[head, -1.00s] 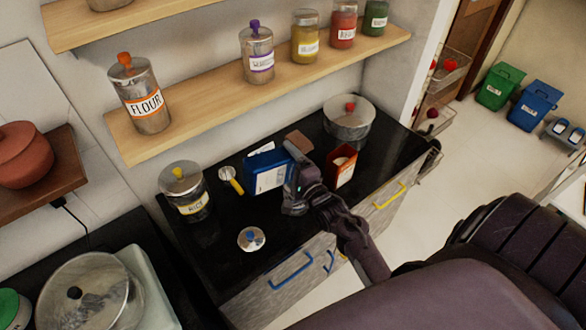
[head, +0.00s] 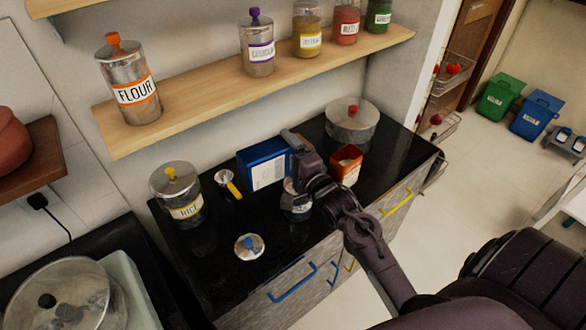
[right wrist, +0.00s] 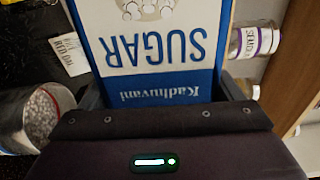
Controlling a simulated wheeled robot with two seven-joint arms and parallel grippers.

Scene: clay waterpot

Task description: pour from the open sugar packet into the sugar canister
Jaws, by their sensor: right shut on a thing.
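The blue sugar packet (head: 258,173) with a white label is held in my right gripper (head: 294,150), over the counter. In the right wrist view the packet (right wrist: 160,45) fills the space between the fingers, its SUGAR print upside down to that camera. An open clear canister (head: 297,208) stands just below my gripper, partly hidden by it. An open container with pale, grainy contents (right wrist: 38,118) shows at the left of the right wrist view. A lid with a blue knob (head: 249,246) lies on the counter. The packet's opening is not clearly visible. My left gripper is out of view.
An open orange-red packet (head: 347,165) stands close right of my gripper, with a steel pot (head: 352,127) behind it. A yellow-handled scoop (head: 229,184) and the rice canister (head: 178,195) are left. A shelf (head: 205,95) of jars overhangs behind.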

